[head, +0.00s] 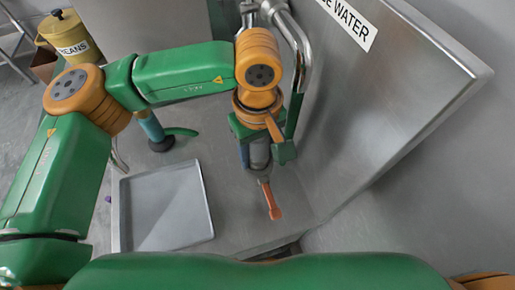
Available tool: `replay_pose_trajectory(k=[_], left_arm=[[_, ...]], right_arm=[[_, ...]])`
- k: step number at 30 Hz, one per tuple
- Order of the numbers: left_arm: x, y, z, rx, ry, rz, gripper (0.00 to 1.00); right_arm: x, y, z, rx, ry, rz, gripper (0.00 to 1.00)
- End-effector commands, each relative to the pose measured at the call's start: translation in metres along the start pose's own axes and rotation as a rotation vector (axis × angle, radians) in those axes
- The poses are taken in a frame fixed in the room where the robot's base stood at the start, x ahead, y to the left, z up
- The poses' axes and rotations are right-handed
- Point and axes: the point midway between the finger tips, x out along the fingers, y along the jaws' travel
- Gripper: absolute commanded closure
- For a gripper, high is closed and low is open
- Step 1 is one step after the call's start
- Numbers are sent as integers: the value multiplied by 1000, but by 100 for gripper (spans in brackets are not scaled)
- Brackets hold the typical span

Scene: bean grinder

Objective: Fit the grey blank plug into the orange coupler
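My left gripper (262,160) hangs at the middle of the steel counter, seen from above and behind its wrist. A dark grey piece shows between its green parts, but I cannot tell whether it is held or part of the gripper. An orange-red handle-like piece (272,200) sticks out just below it, over the counter. I cannot make out for sure the grey blank plug or the orange coupler; the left wrist hides much of that area. My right gripper is out of view.
A shallow grey tray (165,205) lies left of the gripper. A blue and black upright object (154,133) stands behind it. A steel panel labelled WATER (400,90) rises at right, with pipes (297,45) behind my wrist. A yellow BEANS container (68,36) is far left.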

Motion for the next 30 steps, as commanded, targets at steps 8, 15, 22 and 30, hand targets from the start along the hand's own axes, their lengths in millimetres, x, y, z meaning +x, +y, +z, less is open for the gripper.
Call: replay_pose_trajectory(k=[8,15,22,30], left_arm=[[0,0,0,0,0,0,11],[-13,1,-1,-1,2,4,11],[-61,1,0,-2,2,3,11],[-72,0,0,1,0,0,11]], right_arm=[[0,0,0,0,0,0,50],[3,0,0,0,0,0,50],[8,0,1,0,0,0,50],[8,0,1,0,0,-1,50]])
